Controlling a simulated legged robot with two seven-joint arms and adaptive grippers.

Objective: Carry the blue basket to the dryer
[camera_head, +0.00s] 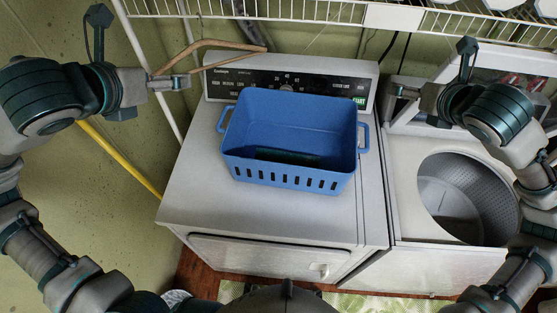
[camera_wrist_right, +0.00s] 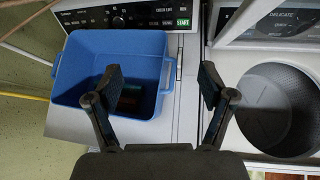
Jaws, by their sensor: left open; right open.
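The blue basket (camera_head: 290,165) stands upright on top of the white dryer (camera_head: 195,185), in front of its control panel. It has a handle at each side and slots low on its front wall. A dark green item lies inside it. The basket also shows in the right wrist view (camera_wrist_right: 75,75). My left gripper (camera_head: 183,82) is above the dryer's left rear, to the left of the basket and apart from it. My right gripper (camera_head: 395,89) is to the right of the basket, apart from it. In the right wrist view the open fingers (camera_wrist_right: 160,82) have nothing between them.
An open top-loading washer (camera_head: 407,165) with an empty-looking drum stands right of the dryer. A wire shelf (camera_head: 330,14) runs overhead. A brown wooden hanger-like piece (camera_head: 225,45) is near my left gripper. The dryer top in front of the basket is clear.

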